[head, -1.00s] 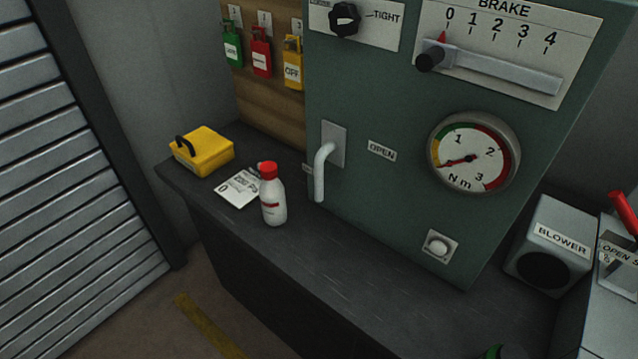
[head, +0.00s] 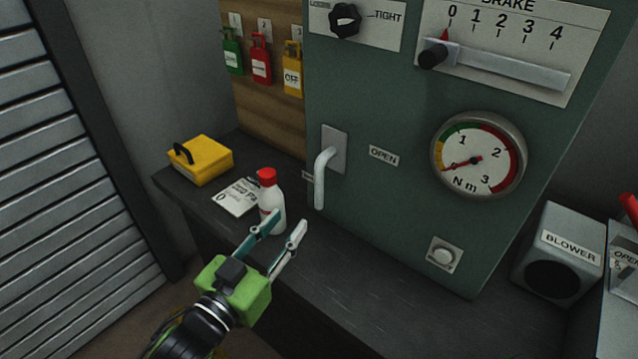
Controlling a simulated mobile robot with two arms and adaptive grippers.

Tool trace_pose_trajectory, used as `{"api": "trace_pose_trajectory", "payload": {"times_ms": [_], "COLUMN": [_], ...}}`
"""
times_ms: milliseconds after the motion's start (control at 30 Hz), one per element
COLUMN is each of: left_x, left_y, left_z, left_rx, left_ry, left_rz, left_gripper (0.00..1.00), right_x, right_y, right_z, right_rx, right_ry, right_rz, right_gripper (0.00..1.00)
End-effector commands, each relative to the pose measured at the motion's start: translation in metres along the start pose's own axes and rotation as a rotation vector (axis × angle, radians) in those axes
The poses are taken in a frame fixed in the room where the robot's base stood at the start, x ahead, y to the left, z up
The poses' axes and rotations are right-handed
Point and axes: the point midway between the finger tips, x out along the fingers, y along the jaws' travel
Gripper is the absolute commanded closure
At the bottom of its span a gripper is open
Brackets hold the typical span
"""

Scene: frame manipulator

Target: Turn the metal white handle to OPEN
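The white metal handle (head: 320,180) hangs downward from its plate on the front of the green cabinet (head: 385,215). The OPEN label (head: 384,156) is to the right of the handle. Another small label left of the handle is mostly hidden by it. My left gripper (head: 288,222), with a green body, is in the lower middle of the head view. Its two fingers are apart with nothing seen between them. The fingertips are below and left of the handle, apart from it, and one finger overlaps the white bottle in the picture. My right gripper is not in view.
A white bottle with a red cap (head: 270,196) stands on the dark bench (head: 350,290) near the handle. A paper card (head: 236,197) and a yellow box (head: 201,160) lie left of it. A blower (head: 560,250) is at right. The bench front is clear.

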Motion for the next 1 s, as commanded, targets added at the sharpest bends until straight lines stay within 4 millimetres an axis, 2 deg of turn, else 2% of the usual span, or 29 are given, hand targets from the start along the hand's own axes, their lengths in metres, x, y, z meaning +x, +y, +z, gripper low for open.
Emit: {"api": "trace_pose_trajectory", "payload": {"times_ms": [133, 267, 700, 833, 1000], "left_x": [0.011, 0.03, 0.114, 0.128, 0.137], "left_y": [0.001, 0.001, 0.001, 0.001, 0.001], "left_z": [-0.003, -0.005, -0.004, -0.002, -0.002], "left_rx": [0.0, 0.001, 0.001, 0.001, 0.0], "left_ry": [0.009, 0.008, 0.006, 0.004, 0.004], "left_rz": [0.004, 0.004, 0.003, 0.002, 0.003], "left_gripper": [0.7, 0.7, 0.7, 0.7, 0.7], "right_x": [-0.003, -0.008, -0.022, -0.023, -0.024], "right_y": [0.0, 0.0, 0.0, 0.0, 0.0], "right_z": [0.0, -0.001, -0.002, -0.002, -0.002], "right_rx": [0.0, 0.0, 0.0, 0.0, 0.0], "right_ry": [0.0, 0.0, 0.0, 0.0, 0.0], "right_rz": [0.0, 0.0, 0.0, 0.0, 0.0], "right_gripper": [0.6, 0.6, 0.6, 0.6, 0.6]}}
